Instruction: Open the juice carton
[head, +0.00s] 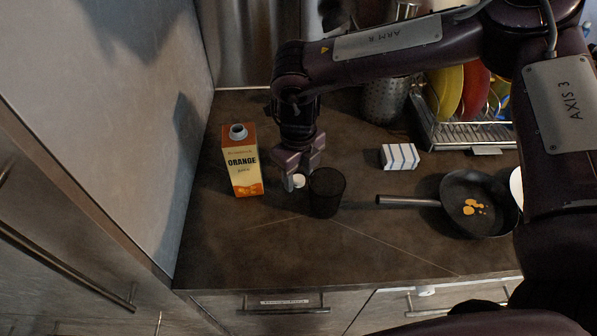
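The orange juice carton (242,172) stands upright on the dark counter, left of my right gripper. The grey spout (237,131) on its top shows a dark opening and no cap on it. My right gripper (299,176) points down beside the carton, with its fingers apart. A small white cap (299,181) is low between the fingertips, at about counter height; I cannot tell whether it touches the counter. The fingers do not appear closed on it. My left gripper is not in view.
A dark cup (326,193) stands just right of the gripper. A striped box (399,157), a pan (470,222) with food in it and a dish rack (470,135) are further right. A wall closes off the left. The front counter is clear.

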